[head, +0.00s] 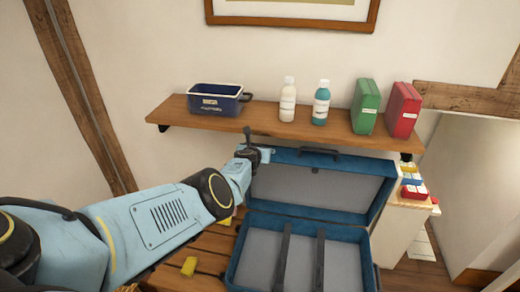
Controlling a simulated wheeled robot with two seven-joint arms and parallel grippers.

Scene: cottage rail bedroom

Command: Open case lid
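The blue case (236,262) sits on a slatted wooden surface at the lower middle, with its grey inside and two dark straps showing. Its lid (320,186) stands raised at the back, below the wall shelf, with a dark handle (318,154) on its top edge. My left gripper (258,152) is at the upper left corner of the lid, overlapping it in the view. I cannot tell whether it touches the lid or whether its fingers are open. My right gripper is not in view.
A wooden wall shelf (180,115) runs just above the lid. It holds a blue bin (216,101), two bottles (288,101), and green (365,106) and red boxes (402,110). Yellow blocks (189,266) lie left of the case. A white cabinet (397,232) stands at right.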

